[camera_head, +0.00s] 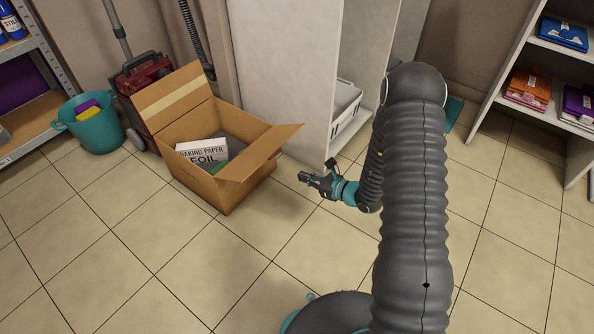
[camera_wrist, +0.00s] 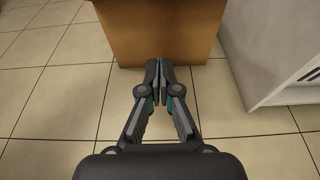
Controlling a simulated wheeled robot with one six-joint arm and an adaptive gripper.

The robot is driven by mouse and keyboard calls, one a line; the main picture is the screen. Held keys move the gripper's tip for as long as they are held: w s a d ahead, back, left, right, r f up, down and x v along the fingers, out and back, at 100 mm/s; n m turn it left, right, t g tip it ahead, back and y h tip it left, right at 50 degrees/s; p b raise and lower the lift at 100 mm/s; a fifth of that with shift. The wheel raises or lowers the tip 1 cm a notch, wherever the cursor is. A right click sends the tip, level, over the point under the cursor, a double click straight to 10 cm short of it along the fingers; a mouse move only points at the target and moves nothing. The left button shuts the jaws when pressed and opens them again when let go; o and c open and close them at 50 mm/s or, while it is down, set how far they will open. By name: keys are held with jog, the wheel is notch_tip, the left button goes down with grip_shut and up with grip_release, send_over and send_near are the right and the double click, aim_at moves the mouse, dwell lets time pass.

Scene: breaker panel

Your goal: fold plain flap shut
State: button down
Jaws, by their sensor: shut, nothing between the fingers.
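An open brown cardboard box (camera_head: 200,182) stands on the tiled floor in the head view. Its back flap (camera_head: 181,101) is raised and leans outward, with a pale tape strip across it. Its plain flap (camera_head: 262,150), without tape, sticks out and up on the right side. My gripper (camera_head: 304,177) is shut and empty, a little right of the box and the plain flap, apart from both in the head view. In the wrist view my shut fingers (camera_wrist: 160,66) point at a brown side of the box (camera_wrist: 160,33). The plain flap cannot be made out there.
A white carton marked baking paper and foil (camera_head: 203,153) lies inside the box. A white cabinet (camera_head: 284,80) stands behind my gripper. A teal bucket (camera_head: 99,131) and a red vacuum cleaner (camera_head: 142,80) are left of the box. The floor in front is clear.

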aim_at(261, 152)
jog(key=w+a+r, duration=0.1)
jog(key=w+a, duration=0.5)
jog(key=a, duration=0.2)
jog(key=shift+w, duration=0.2)
jog(key=shift+r, duration=0.1)
jog(key=shift+r, duration=0.1)
